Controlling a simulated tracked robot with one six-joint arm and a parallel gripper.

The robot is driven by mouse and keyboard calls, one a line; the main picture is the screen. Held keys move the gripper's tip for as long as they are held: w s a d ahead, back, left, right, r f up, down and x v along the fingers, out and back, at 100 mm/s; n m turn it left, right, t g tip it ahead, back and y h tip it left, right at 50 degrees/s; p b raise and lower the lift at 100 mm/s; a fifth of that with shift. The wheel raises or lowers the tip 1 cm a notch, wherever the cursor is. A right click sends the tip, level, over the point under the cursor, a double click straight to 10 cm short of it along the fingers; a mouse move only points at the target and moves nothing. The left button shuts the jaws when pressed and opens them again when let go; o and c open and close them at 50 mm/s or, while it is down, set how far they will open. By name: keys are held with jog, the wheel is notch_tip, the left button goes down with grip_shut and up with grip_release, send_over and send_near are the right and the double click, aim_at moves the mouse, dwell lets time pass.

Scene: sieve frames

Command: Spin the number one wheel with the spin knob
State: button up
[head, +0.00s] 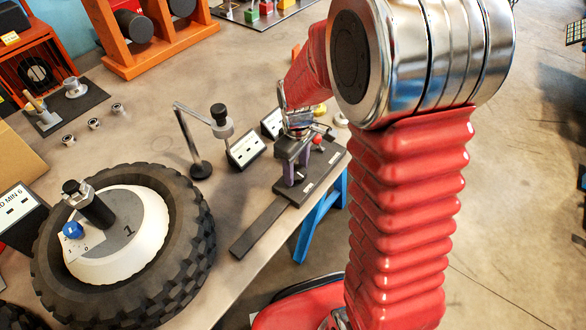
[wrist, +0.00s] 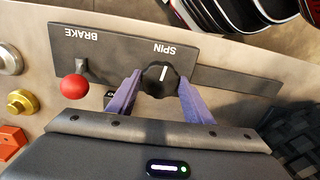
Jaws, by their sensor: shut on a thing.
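The number one wheel (head: 185,215), a black knobbly tyre with a white hub (head: 150,225) marked "1", lies at the lower left of the head view. The spin knob (wrist: 161,75), black with a white pointer line, is on a dark panel (wrist: 225,75) under the label SPIN in the wrist view. My gripper (wrist: 160,82) has its two purple fingers on either side of the knob and is shut on it. In the head view my gripper (head: 291,165) is over the panel at the bench edge, and the knob is hidden there.
A red-balled brake lever (wrist: 75,87) stands beside the knob, left in the wrist view. A jointed metal stand (head: 200,168) and a white-faced box (head: 246,150) are between wheel and panel. The wheel's hub carries a blue knob (head: 73,230) and a black post.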

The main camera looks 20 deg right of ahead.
aim_at(296, 172)
jog(key=m, duration=0.5)
jog(key=shift+s+d+f, duration=0.1)
jog(key=shift+s, duration=0.15)
jog(key=shift+m, duration=1.2)
jog(key=shift+w+m, duration=0.15)
jog(key=shift+m, duration=1.15)
dwell(1.2)
jog(key=o, duration=1)
jog(key=shift+r, duration=0.35)
notch_tip(296, 172, up, 13)
jog(key=shift+r, duration=0.1)
